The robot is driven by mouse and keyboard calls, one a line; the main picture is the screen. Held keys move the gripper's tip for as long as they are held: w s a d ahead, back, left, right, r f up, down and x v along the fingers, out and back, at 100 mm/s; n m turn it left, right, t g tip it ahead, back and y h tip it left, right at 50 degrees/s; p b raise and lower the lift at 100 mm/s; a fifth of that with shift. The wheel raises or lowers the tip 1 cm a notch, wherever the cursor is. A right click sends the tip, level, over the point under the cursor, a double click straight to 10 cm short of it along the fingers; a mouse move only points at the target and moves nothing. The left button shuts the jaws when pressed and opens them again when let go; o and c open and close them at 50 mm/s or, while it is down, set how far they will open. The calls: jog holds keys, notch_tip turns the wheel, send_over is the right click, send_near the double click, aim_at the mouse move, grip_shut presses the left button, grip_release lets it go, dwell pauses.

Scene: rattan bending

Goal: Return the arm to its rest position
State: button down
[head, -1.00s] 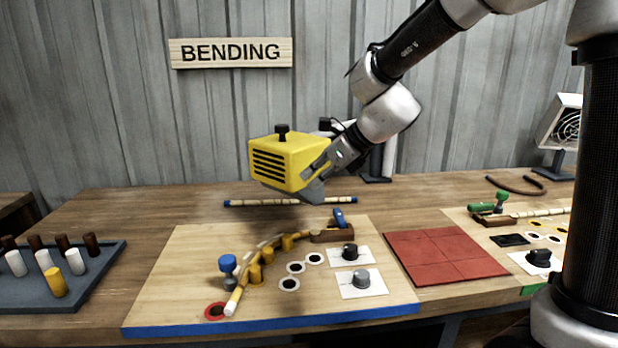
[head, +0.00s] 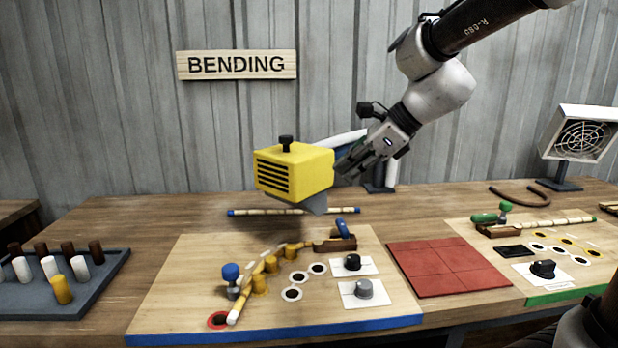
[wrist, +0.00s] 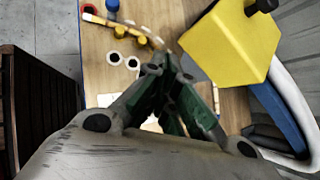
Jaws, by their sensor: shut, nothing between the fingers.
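My gripper (head: 352,166) is in the air above the back of the table in the head view, to the right of the yellow vented box (head: 293,168). Its fingers are shut with nothing between them, and they also show in the wrist view (wrist: 168,62). The yellow box hangs over the table on a pale and blue curved arm. In the wrist view the box (wrist: 232,40) is right of the fingertips. The gripper looks apart from the box, though the fingertips come close to its right side in the head view.
Below stands a blue-edged board (head: 190,290) with a curved rattan strip (head: 262,262) along yellow pegs. A red tiled mat (head: 445,267), a green-edged board (head: 570,285), a fan-like device (head: 580,135) and a peg tray (head: 100,285) are around it. The air above the mat is clear.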

jog(key=s+d+f+n+h, duration=0.2)
jog(key=s+d+n+h, duration=0.1)
jog(key=s+d+n, duration=0.7)
jog(key=s+d+f+n+h, duration=0.3)
jog(key=s+d+n+h, duration=0.1)
jog(key=s+d+n, duration=0.6)
jog(key=s+d, duration=0.1)
jog(key=d, duration=0.2)
jog(key=shift+d+n+h, duration=0.2)
jog(key=shift+n+h, duration=0.1)
jog(key=shift+n, duration=0.1)
dwell(1.2)
